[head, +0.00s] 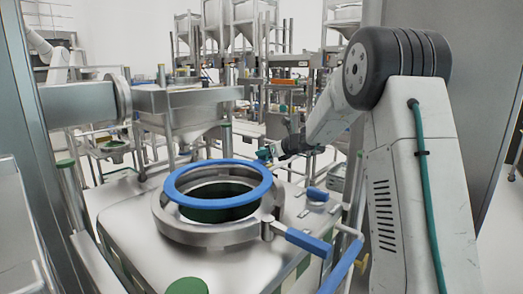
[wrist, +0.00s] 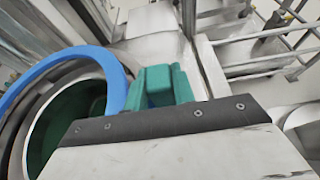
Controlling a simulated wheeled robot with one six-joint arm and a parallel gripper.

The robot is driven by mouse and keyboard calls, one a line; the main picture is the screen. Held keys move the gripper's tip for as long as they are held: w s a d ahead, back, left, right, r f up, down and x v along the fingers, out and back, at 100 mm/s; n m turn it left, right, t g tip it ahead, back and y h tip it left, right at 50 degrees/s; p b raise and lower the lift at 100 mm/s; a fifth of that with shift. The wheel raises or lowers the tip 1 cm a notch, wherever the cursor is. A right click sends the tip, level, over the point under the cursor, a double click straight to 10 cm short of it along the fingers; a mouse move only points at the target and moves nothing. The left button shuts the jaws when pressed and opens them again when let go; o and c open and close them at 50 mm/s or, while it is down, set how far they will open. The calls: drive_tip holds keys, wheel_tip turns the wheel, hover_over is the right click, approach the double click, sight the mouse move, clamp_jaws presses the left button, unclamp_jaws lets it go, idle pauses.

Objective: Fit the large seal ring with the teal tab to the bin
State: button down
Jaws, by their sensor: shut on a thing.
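The large seal ring (head: 176,184) is blue and shows above the round steel collar of the bin (head: 225,240) in the head view. It looks roughly level and over the opening; a gap under its front edge shows the collar and dark green inside. In the wrist view the ring (wrist: 110,62) curves at the left, over the bin's opening (wrist: 62,125). My gripper (wrist: 163,88) has teal fingers, shut on a small blue piece between them, at the ring's right side. The tab's own teal colour cannot be told apart from the fingers. In the head view my gripper (head: 268,153) is small at the ring's far right edge.
A clamp with a blue handle (head: 308,242) sticks out at the collar's front right. A blue-topped knob (head: 317,194) stands to the right on the bin top. A steel pipe and flange (head: 120,95) stand behind left. Steel frames and hoppers fill the background.

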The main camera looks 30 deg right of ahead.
drive_tip(key=shift+a+f, duration=0.15)
drive_tip(key=shift+f, duration=0.4)
drive_tip(key=shift+a+f, duration=0.15)
drive_tip(key=shift+f, duration=2.45)
drive_tip(key=shift+r, duration=0.3)
